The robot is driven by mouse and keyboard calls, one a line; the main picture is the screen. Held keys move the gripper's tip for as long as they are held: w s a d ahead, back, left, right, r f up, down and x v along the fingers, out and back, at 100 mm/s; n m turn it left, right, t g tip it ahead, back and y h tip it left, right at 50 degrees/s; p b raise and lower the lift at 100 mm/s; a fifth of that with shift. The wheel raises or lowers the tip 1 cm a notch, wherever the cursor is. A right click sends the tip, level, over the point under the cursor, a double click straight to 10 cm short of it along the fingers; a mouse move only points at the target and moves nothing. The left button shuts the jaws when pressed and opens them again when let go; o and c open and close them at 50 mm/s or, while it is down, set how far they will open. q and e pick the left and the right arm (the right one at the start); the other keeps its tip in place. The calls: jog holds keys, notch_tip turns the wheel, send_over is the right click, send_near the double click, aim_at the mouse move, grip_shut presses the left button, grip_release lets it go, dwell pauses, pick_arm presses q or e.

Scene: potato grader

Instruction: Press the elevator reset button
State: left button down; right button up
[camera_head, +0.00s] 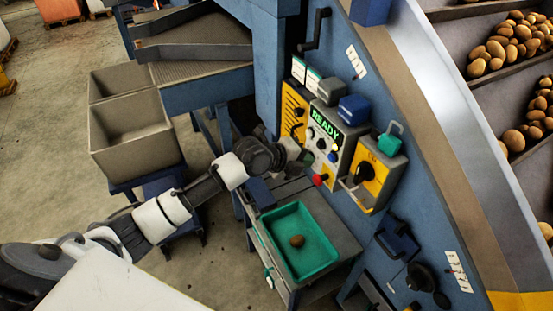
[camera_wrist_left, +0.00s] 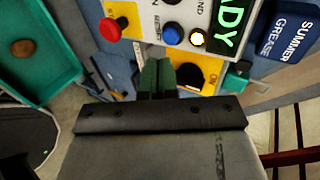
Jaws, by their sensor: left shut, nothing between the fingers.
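The control panel (camera_head: 343,139) has a green READY display (camera_head: 325,124) and several buttons. In the left wrist view a blue button (camera_wrist_left: 173,34) has a label reading RESET beside it. A lit white button (camera_wrist_left: 197,39) sits to its right, and a red mushroom button (camera_wrist_left: 112,28) to its left. My left gripper (camera_head: 304,155) is at the panel's lower left in the head view. In the left wrist view its dark green fingers (camera_wrist_left: 157,68) are together and empty, with tips just below the blue button in the picture. Whether they touch the panel I cannot tell. My right gripper is out of view.
A yellow switch box (camera_head: 376,172) with a black rotary knob and green padlock is right of the panel. A green tray (camera_head: 269,224) holding one potato stands below. A grey bin (camera_head: 130,146) is at left. Potatoes (camera_head: 497,48) lie on the machine at right.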

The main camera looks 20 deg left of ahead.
pick_arm(q)
jog(key=b+v, duration=0.2)
jog(key=v, duration=0.4)
jog(key=shift+s+r, duration=0.2)
jog(key=shift+r, duration=0.15)
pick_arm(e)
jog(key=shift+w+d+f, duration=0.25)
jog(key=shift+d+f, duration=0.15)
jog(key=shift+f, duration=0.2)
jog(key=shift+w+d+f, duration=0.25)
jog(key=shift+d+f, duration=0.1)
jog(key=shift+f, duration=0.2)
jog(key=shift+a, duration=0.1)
